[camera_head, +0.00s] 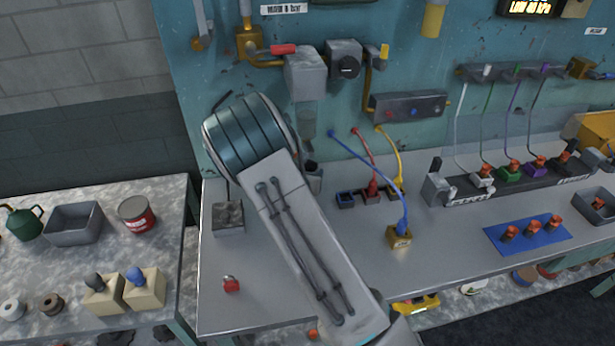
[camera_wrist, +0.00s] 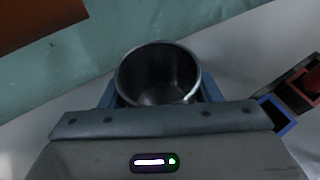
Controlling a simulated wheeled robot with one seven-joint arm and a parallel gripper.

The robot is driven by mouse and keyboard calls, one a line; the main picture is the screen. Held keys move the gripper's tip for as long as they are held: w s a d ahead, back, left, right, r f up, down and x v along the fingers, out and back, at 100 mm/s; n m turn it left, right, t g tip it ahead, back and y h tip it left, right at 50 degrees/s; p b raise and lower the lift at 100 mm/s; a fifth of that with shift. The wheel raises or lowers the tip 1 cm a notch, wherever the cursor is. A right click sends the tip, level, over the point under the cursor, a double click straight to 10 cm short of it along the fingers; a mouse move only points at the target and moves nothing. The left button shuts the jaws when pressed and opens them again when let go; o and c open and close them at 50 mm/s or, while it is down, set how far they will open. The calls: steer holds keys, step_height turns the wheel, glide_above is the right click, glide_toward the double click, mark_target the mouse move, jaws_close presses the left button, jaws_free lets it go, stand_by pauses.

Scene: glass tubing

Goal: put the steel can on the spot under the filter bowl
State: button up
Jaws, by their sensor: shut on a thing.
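The steel can (camera_wrist: 158,70) is upright and open-topped in the wrist view. My gripper (camera_wrist: 158,93) is shut on it, with a blue finger on each side. In the head view my arm covers most of the gripper and the can. The filter bowl (camera_head: 307,122) is a grey, see-through cup hanging under a grey block on the teal wall panel, just right of my arm's teal joint. The spot under it is hidden by my arm in the head view. I cannot tell how far the can's base is from the bench.
Right of my arm stand small blue and red sockets (camera_head: 372,194) and a brass block (camera_head: 399,237) with a blue cable. A grey box (camera_head: 228,217) and a red button (camera_head: 231,284) are to the left. The front middle of the bench is clear.

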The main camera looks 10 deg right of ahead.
step_height(320, 180, down, 2)
steer(key=shift+f, duration=0.1)
steer(key=shift+w+f+p, duration=0.25)
steer(key=shift+w+p, duration=0.15)
steer(key=shift+p, duration=0.15)
steer(key=shift+f, duration=0.1)
steer(key=shift+f+b, duration=0.2)
steer(key=shift+b, duration=0.1)
steer(key=o, duration=1.1)
steer(key=shift+o, duration=0.2)
steer(key=shift+r, duration=0.15)
